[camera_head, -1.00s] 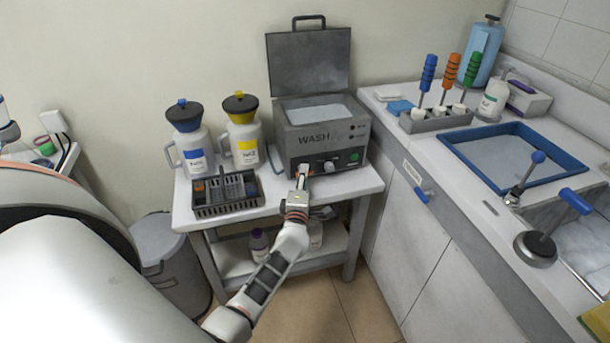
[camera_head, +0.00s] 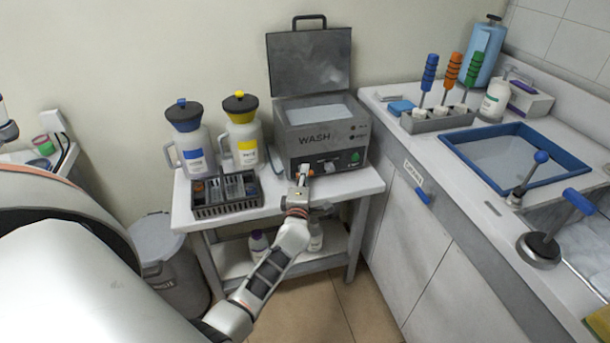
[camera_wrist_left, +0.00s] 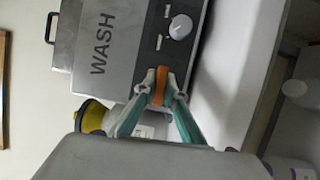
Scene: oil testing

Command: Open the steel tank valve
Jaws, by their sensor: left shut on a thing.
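The steel tank (camera_head: 291,137), marked WASH, stands on a white bench with its lid up. It also shows in the left wrist view (camera_wrist_left: 125,40). An orange valve handle (camera_wrist_left: 159,84) is on the tank's front, at its lower edge. My left gripper (camera_head: 304,172) is at the left part of the tank's front in the head view. In the left wrist view its two fingertips (camera_wrist_left: 158,92) are closed around the orange handle, one on each side. The handle is mostly hidden by the gripper in the head view. My right gripper is not in view.
A white knob (camera_head: 329,167) and a green button (camera_head: 354,157) are right of the valve. Two jugs with blue (camera_head: 194,160) and yellow (camera_head: 244,155) labels and a dark rack (camera_head: 210,210) stand left. A counter with a blue-rimmed tray (camera_head: 580,163) is at right.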

